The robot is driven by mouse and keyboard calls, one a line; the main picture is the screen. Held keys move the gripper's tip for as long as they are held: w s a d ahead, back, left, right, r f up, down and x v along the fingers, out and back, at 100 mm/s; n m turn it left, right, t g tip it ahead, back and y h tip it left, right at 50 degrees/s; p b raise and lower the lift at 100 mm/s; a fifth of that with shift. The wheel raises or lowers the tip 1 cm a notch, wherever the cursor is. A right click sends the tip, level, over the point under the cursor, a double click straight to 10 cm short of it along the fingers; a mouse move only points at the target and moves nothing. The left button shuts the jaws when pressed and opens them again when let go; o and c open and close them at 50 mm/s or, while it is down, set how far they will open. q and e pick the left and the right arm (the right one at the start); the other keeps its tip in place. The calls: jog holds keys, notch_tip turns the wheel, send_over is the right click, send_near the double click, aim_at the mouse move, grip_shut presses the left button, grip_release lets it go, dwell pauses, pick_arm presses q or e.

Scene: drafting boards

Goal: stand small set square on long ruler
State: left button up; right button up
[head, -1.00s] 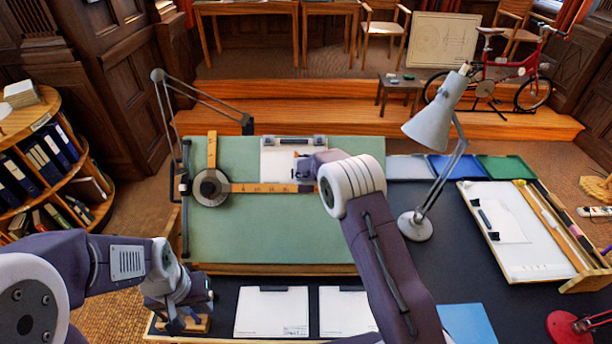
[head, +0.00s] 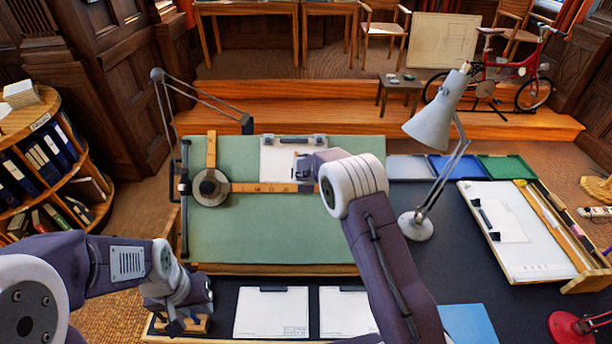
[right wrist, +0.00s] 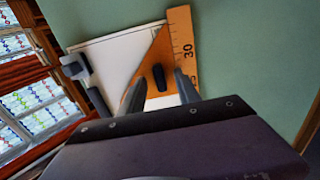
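The small set square (right wrist: 147,88) is an orange wooden triangle with a black knob (right wrist: 158,77). In the right wrist view its edge lies along the left side of the long ruler (right wrist: 181,47), seemingly touching it. In the head view the long ruler (head: 268,188) runs right from the round drafting head, and my right forearm and gripper mostly hide the set square. My right gripper (right wrist: 160,88) has its fingers on either side of the knob, with gaps visible, so it looks open. My left gripper (head: 180,325) is low at the front left; its fingertips are unclear.
The green drafting board (head: 270,235) carries a clipped white sheet (head: 280,160) beneath the set square. A second ruler (head: 211,150) points up from the drafting head (head: 210,188). A grey lamp (head: 430,125) stands right of my right arm.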

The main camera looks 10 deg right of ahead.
jog(key=b+v, duration=0.2)
jog(key=v, duration=0.6)
jog(key=shift+s+r, duration=0.2)
jog(key=shift+s, duration=0.05)
